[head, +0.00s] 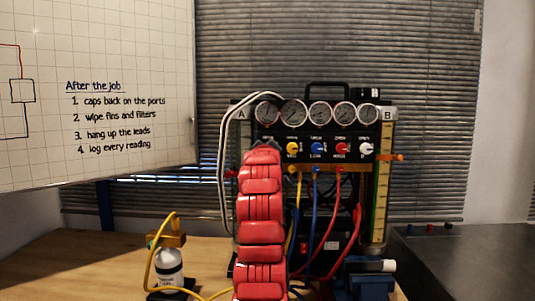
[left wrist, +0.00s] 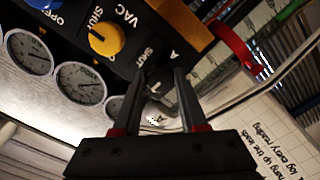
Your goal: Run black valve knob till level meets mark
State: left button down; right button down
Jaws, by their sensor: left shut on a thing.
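My left gripper (left wrist: 161,75) is shut on the black valve knob (left wrist: 158,88), at the manifold's A end beside the yellow knob (left wrist: 105,40). Only a little of the black knob shows between the fingers. In the head view my red left arm hides the gripper and this knob. Beside it in the wrist view is a sight tube (left wrist: 212,72) with a red mark (left wrist: 240,50). I cannot make out the liquid level in it. Another sight tube (head: 380,205), under the letter B, has an orange mark (head: 390,157). My right gripper is not in view.
The gauge panel (head: 318,133) carries several dials, with blue, red and white knobs. Coloured hoses hang below it. A white bottle (head: 170,268) with a yellow hose stands on the wooden bench (head: 60,265) at left. A whiteboard (head: 95,50) hangs at upper left.

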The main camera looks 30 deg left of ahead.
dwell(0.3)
pick_arm(q)
jog(key=shift+c, duration=2.2)
grip_release()
jog(key=b+v, duration=0.2)
jog(key=v, duration=1.5)
jog(key=shift+d, duration=0.2)
jog(key=shift+s+f, duration=0.1)
